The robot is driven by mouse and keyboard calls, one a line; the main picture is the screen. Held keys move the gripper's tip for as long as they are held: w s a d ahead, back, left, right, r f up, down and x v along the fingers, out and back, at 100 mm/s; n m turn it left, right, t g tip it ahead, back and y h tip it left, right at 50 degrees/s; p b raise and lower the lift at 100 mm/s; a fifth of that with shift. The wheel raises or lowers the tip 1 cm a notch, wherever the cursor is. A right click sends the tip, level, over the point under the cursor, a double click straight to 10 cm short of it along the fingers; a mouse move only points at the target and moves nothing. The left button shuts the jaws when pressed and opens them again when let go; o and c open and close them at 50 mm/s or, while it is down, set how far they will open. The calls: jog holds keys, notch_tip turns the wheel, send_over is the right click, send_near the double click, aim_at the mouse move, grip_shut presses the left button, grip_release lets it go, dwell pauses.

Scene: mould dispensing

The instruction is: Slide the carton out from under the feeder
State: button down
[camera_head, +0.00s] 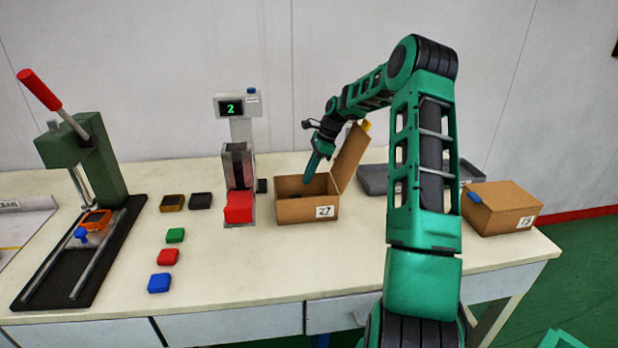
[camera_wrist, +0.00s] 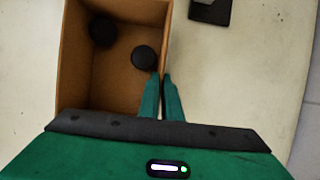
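The open brown carton (camera_head: 293,211), labelled 27, stands on the table just right of the feeder (camera_head: 237,160), with its flap raised at the right. In the wrist view the carton (camera_wrist: 75,70) holds two round dark pieces (camera_wrist: 143,57). The feeder has a display reading 2 and a red part (camera_head: 239,207) low at its front. My gripper (camera_head: 309,178) reaches down at the carton's far wall. In the wrist view my gripper's green fingers (camera_wrist: 161,78) are close together on either side of that wall, seemingly pinching it. The fingertips' contact is partly hidden.
Green, red and blue blocks (camera_head: 168,257) lie left of the feeder. A lever press (camera_head: 85,160) stands at the far left. The table before the open carton is clear.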

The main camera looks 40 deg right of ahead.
jog(key=shift+s+d, duration=0.1)
jog(key=shift+d, duration=0.15)
jog(key=c, duration=1.9)
grip_release()
jog(key=v, duration=1)
jog(key=shift+d+r, duration=0.15)
jog(key=shift+r, duration=0.2)
jog(key=shift+s, duration=0.1)
jog(key=s+a+r+n+g+h, duration=0.1)
jog(key=s+a+r+n+h, duration=0.2)
jog(key=s+a, duration=0.45)
jog(key=s+a+r+n+g+h, duration=0.15)
jog(key=s+a+n, duration=0.4)
jog(key=s, duration=0.55)
jog(key=s+a+f+n, duration=0.1)
jog(key=s+a+n, duration=0.2)
jog(key=s, duration=0.9)
jog(key=s+a+f+n, duration=0.2)
jog(key=s+n, duration=0.3)
jog(key=s, duration=0.7)
jog(key=shift+s+a+y, duration=0.35)
jog(key=shift+s+a, duration=0.05)
jog(key=shift+a, duration=0.5)
